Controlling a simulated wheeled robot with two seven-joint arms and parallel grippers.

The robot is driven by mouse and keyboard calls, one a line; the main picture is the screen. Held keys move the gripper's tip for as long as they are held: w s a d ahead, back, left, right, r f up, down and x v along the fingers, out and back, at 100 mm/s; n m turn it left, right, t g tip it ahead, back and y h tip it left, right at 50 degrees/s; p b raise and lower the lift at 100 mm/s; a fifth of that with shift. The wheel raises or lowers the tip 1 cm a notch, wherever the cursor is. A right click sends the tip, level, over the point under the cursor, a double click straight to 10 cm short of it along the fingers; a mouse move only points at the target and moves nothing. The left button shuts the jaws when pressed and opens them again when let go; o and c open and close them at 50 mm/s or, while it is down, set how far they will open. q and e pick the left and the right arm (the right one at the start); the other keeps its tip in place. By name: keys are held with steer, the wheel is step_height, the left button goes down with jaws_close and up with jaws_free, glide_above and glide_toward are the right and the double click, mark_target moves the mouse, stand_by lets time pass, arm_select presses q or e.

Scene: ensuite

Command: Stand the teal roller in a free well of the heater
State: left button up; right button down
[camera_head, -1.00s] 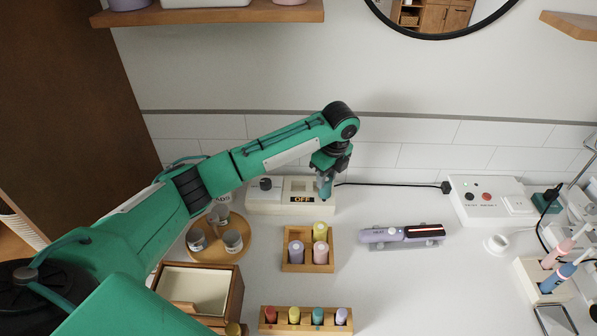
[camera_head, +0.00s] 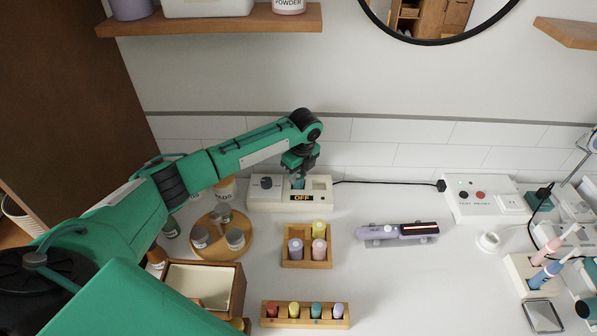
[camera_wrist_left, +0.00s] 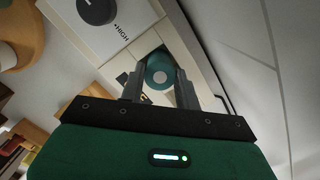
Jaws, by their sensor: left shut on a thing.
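The heater (camera_head: 262,204) is a long pale box by the back wall, with a dark round knob on its left and an "OFF" display in front. My left gripper (camera_head: 298,178) is over the middle of the heater, pointing down, shut on the teal roller (camera_head: 298,184). In the left wrist view the teal roller (camera_wrist_left: 158,74) is seen end-on between the two fingers, over a pale recess of the heater (camera_wrist_left: 118,45). I cannot tell how far down it sits in the recess. A pale well area shows right of the gripper. My right gripper is not in view.
A wooden tray (camera_head: 307,264) with lilac, pink and yellow rollers stands in front of the heater. A rack (camera_head: 270,322) of small coloured-capped items is nearer. A round wooden tray (camera_head: 222,253) with jars is left. A lilac styling tool (camera_head: 398,232) lies right.

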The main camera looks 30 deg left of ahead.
mark_target(302, 178)
arm_select(q)
steer(key=shift+f, duration=0.1)
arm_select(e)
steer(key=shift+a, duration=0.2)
arm_select(q)
steer(key=o, duration=1)
steer(key=shift+c, duration=0.2)
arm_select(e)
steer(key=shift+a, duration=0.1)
arm_select(q)
step_height(302, 178, up, 12)
steer(key=d+b, duration=0.1)
steer(key=b, duration=0.1)
steer(key=shift+s+d, duration=0.15)
steer(key=shift+s, duration=0.1)
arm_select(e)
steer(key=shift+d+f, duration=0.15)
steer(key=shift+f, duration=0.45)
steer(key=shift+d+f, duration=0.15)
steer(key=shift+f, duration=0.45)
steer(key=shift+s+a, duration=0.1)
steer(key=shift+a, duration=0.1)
